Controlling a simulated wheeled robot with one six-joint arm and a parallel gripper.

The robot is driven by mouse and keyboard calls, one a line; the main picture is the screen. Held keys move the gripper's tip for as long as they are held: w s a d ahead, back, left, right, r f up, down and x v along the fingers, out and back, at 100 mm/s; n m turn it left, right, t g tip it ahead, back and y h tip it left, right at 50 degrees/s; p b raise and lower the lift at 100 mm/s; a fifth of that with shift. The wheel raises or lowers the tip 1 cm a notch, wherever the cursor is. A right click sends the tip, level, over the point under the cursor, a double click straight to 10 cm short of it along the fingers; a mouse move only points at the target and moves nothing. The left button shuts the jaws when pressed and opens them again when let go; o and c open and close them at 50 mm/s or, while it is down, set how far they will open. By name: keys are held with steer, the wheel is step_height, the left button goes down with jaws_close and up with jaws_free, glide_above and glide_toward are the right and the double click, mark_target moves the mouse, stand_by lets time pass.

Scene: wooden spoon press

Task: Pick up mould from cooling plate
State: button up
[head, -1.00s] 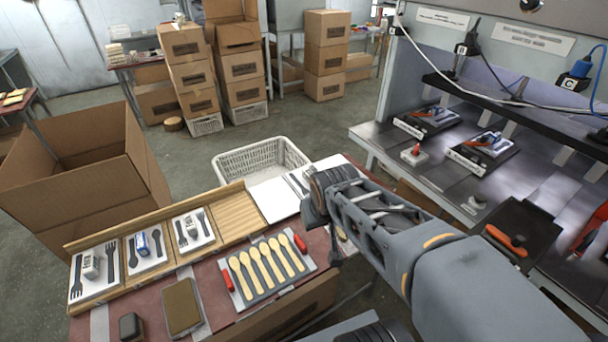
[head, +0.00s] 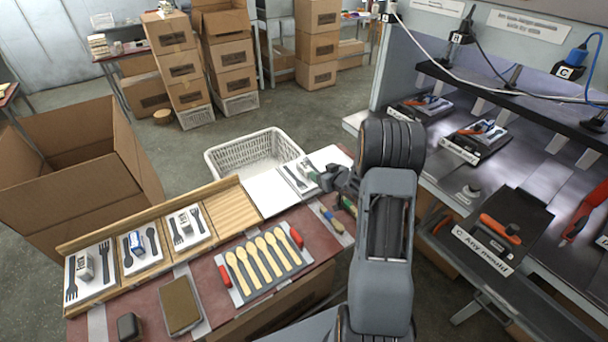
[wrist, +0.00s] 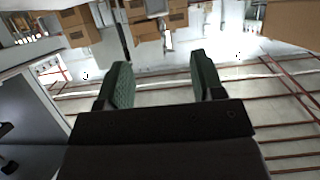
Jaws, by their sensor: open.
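A grey mould tray with red handles (head: 228,278) lies on the red-topped table and holds several wooden spoons (head: 262,258). On the metal bench at right, a dark plate with an orange handle (head: 500,229) sits by a label reading "C Any mould" (head: 484,251). I cannot tell which surface is the cooling plate. My gripper (head: 322,177) is over the far right end of the table, away from both. In the wrist view, its green-padded fingers (wrist: 163,82) are apart with nothing between them. The wrist view shows no mould.
A wooden rack (head: 226,214) with cutlery cards stands along the table's back edge. A white basket (head: 228,164) is behind it. Stations with tools (head: 474,141) sit under a shelf with hanging cables on the bench. A large open cardboard box (head: 60,185) is at left.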

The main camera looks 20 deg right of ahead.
mark_target(305, 166)
steer(key=x, duration=0.6)
steer(key=shift+w+f, duration=0.2)
steer(key=shift+w, duration=0.05)
steer(key=shift+p+x, duration=0.7)
steer(key=shift+x, duration=1.95)
steer(key=shift+s+f, duration=0.1)
steer(key=shift+c, duration=0.3)
jaws_close()
